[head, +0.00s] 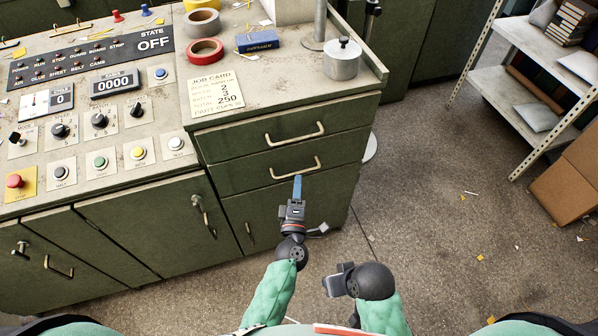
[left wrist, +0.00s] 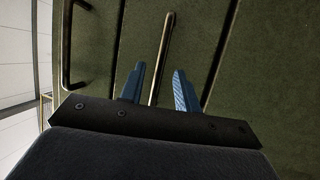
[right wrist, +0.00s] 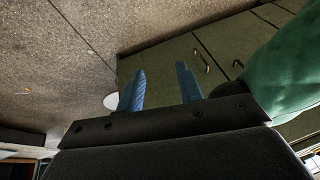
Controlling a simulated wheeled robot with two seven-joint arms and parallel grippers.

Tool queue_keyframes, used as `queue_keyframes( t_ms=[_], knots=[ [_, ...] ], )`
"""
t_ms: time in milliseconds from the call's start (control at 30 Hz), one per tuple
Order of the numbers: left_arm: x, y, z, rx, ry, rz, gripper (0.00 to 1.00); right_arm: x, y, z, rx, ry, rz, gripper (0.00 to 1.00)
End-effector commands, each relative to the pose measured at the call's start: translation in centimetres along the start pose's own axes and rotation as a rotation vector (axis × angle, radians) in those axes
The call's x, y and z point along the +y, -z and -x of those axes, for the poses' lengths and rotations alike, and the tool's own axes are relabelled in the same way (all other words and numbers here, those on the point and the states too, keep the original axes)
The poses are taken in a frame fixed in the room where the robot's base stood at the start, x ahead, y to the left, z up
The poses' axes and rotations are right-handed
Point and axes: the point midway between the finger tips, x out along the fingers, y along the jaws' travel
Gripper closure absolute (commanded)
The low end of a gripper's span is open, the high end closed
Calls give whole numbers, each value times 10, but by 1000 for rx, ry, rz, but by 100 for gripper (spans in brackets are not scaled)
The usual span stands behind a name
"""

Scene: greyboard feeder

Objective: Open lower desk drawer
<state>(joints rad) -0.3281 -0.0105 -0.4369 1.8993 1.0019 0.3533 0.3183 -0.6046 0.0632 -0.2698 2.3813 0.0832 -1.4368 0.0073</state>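The dark green desk has a lower drawer (head: 250,172) with a pale metal bar handle (head: 295,168). An upper drawer (head: 240,142) with a similar handle (head: 294,134) is above it. My left gripper (head: 298,186) is at the lower handle, fingers pointing at the drawer front. In the left wrist view the blue fingers (left wrist: 160,70) are open, with the handle bar (left wrist: 166,45) running between them and a visible gap on each side. The lower drawer looks closed. My right gripper (head: 330,285) is low, away from the desk; its fingers (right wrist: 160,78) are open and empty.
A cupboard door (head: 290,205) is below the drawers. The desktop holds tape rolls (head: 205,50), a blue box (head: 257,41), a job card (head: 218,92) and a metal pot (head: 342,60). A shelf rack (head: 530,50) and cardboard box (head: 568,190) stand right. Floor between is mostly clear.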

Motion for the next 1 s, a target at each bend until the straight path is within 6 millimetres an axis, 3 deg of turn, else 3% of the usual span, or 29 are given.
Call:
queue_keyframes(
  t_ms=[300, 733, 900, 1000],
  knots=[
    [0, 0, -40, -1, 1, -2, 68, 8, -2, 16, -34, -24, -8, 64],
    [-1, 0, -49, -2, 1, -3, 68, 10, -4, 18, -42, -30, -9, 64],
    [-1, 0, -49, -2, 2, -3, 99, 10, -4, 18, -43, -29, -9, 64],
    [-1, 0, -49, -2, 2, -3, 100, 10, -3, 18, -42, -29, -9, 64]
  ],
)
